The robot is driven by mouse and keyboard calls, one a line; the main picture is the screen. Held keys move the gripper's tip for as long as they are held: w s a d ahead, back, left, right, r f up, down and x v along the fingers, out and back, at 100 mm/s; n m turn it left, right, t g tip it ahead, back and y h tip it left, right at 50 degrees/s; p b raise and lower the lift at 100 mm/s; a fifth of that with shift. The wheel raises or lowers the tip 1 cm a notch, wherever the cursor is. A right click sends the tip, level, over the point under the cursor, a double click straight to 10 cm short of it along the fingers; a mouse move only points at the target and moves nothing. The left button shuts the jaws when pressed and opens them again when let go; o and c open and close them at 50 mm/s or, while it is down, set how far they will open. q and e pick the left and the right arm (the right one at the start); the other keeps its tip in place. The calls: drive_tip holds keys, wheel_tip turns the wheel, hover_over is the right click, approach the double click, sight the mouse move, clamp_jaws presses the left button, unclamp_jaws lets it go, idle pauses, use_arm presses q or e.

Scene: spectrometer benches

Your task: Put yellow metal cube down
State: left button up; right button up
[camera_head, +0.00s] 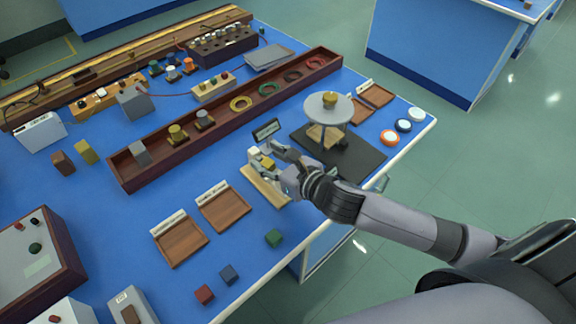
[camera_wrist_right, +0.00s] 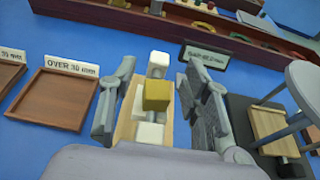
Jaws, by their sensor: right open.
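The yellow metal cube (camera_wrist_right: 158,95) is between the two spread fingers of my right gripper (camera_wrist_right: 157,106) in the right wrist view, with visible gaps on both sides. It sits over a pale wooden board (camera_wrist_right: 124,128) with white blocks on it; I cannot tell exactly what it rests on. In the head view the cube (camera_head: 267,163) is small and partly hidden by my right gripper (camera_head: 268,160). The pale board (camera_head: 259,187) shows below the gripper. My right gripper is open. My left gripper is not in view.
A round-topped stand (camera_head: 328,107) on a black mat (camera_head: 365,157) is close on the right. A small dark sign (camera_head: 266,130) stands just behind. Wooden trays (camera_head: 181,243) lie to the left. A long dark-red trough (camera_head: 120,176) runs behind. Coloured cubes (camera_head: 274,238) lie near the front edge.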

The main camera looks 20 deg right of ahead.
drive_tip(key=b+v, duration=0.1)
drive_tip(key=v, duration=0.9)
drive_tip(key=shift+s+r+b, duration=0.1)
drive_tip(key=shift+b, duration=0.2)
drive_tip(key=shift+v, duration=0.95)
